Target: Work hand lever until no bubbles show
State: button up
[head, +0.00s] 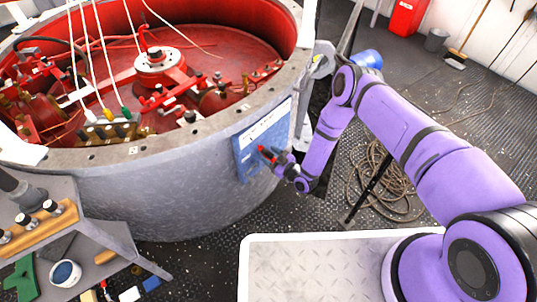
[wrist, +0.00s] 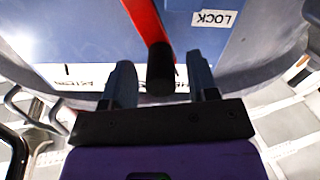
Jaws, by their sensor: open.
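A red hand lever (head: 262,149) sits on a blue panel (head: 243,160) on the outer side of the grey round tank. In the wrist view the red lever (wrist: 146,18) runs down to a black grip end (wrist: 160,75). My gripper (wrist: 161,72) is open, with one finger on each side of the black end. Gaps show between fingers and grip. In the head view my gripper (head: 268,154) is at the panel and partly covers the lever. A "LOCK" label (wrist: 214,19) is on the panel. I can make out no bubbles in either view.
The open grey tank (head: 150,190) with red fittings inside fills the left. A grey bench (head: 100,225) with small tools stands at lower left. Coiled rope (head: 385,190) lies on the deck behind my arm.

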jog(key=shift+w+a, duration=0.4)
jog(key=shift+a, duration=0.1)
grip_shut()
jog(key=w+d+m, duration=0.9)
jog(key=w, duration=0.1)
jog(key=shift+d, duration=0.2)
dwell(0.3)
grip_release()
